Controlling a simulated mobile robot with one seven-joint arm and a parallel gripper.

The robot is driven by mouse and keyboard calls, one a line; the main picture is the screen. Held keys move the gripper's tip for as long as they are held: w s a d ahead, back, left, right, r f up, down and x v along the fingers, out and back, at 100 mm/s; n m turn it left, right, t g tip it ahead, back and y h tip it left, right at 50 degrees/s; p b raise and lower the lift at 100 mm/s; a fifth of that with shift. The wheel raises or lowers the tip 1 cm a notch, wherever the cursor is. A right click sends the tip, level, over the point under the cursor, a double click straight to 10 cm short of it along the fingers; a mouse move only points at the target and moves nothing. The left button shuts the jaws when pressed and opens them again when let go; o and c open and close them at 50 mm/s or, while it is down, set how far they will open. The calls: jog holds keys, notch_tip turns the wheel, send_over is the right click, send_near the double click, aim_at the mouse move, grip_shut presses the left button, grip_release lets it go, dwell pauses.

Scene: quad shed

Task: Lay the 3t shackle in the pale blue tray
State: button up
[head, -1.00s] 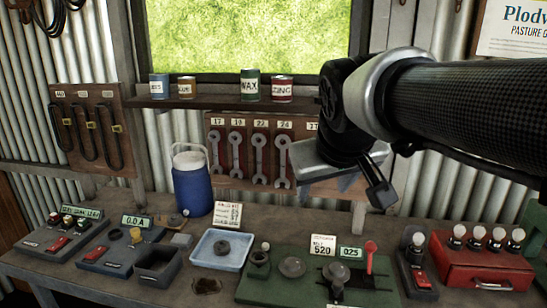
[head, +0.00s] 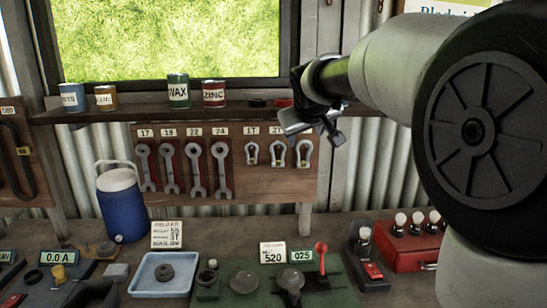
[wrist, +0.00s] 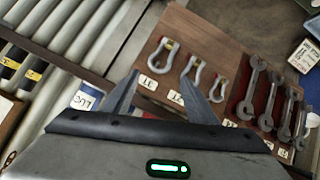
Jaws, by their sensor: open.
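The 3t shackle (head: 304,153) hangs rightmost of three shackles on the wooden tool board; in the wrist view it is the leftmost and largest (wrist: 155,55), its 3T label upside down. My gripper (head: 318,128) is open and empty, up by the shelf edge near the board's top right. In the wrist view its two fingers (wrist: 163,80) stand apart, with the shackle labels showing between and beyond them; I cannot tell the exact distance. The pale blue tray (head: 140,288) lies on the bench at lower left, with a dark round object (head: 164,272) in it.
Two smaller shackles (head: 265,153) and several wrenches (head: 196,170) hang left of the 3t one. A shelf (head: 140,112) with tins runs above the board. Below are a blue jug (head: 121,207), a green fixture with a red lever (head: 321,258) and a red box (head: 410,251).

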jog(key=a+x, duration=0.1)
jog(key=x, duration=0.7)
jog(key=shift+d+f, duration=0.25)
jog(key=shift+d, duration=0.3)
jog(key=c, duration=1.1)
